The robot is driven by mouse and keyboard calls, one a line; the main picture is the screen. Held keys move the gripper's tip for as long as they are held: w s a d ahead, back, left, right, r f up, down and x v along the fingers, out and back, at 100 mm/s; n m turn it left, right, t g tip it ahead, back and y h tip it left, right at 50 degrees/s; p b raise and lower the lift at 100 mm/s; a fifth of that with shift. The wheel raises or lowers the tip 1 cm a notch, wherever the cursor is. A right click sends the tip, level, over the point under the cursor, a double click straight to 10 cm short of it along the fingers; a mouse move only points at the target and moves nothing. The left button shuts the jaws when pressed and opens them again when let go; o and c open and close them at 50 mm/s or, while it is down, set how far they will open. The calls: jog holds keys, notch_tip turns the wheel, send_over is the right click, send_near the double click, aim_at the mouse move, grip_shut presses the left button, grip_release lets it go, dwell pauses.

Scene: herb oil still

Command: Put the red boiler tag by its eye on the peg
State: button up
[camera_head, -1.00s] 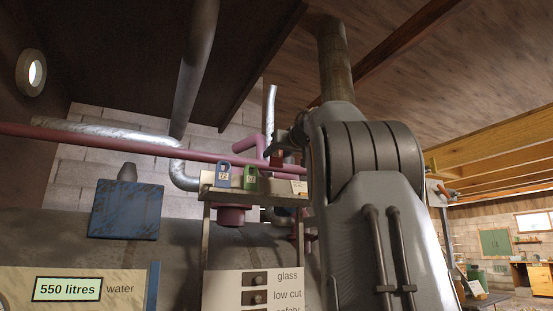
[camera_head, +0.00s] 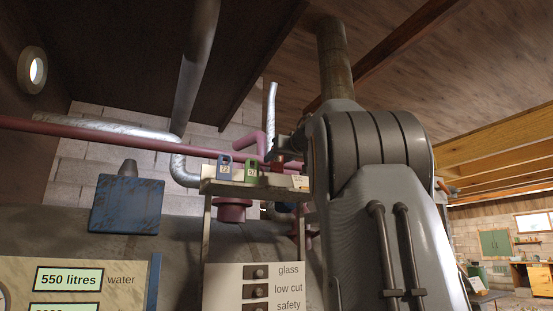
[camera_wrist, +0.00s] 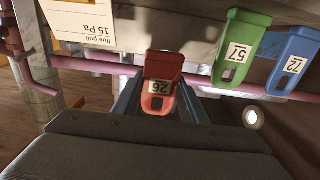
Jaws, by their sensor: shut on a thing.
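The red boiler tag (camera_wrist: 163,72), numbered 26, is upright between the two fingers of my gripper (camera_wrist: 158,100) in the wrist view. Its eye, a dark slot, shows at the end nearer my gripper. In the head view my gripper (camera_head: 278,152) is small and partly hidden by my arm, with a bit of the red tag (camera_head: 277,166) below it. The gripper is shut on the tag, close to the right end of a pale board. A green tag (camera_wrist: 243,48), numbered 57, and a blue tag (camera_wrist: 290,60), numbered 72, are beside it. I cannot make out the bare peg.
The pale board (camera_head: 240,189) carries the green and blue tags and a paper label reading 15 Pa (camera_wrist: 85,22). A pink pipe (camera_head: 110,137) runs behind it. A switch panel (camera_head: 235,290) stands below, and a blue box (camera_head: 126,205) is at left.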

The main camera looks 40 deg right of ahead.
aim_at(278, 172)
jog(key=shift+f+b, duration=1.35)
jog(key=shift+f, duration=1.1)
jog(key=shift+f, duration=0.55)
jog(key=o, duration=1.1)
jog(key=shift+c, duration=1.2)
jog(key=shift+s, duration=0.2)
jog(key=shift+s+a, duration=0.15)
jog(key=shift+s, duration=0.15)
jog(key=shift+s+a, duration=0.1)
jog(key=shift+s, duration=0.25)
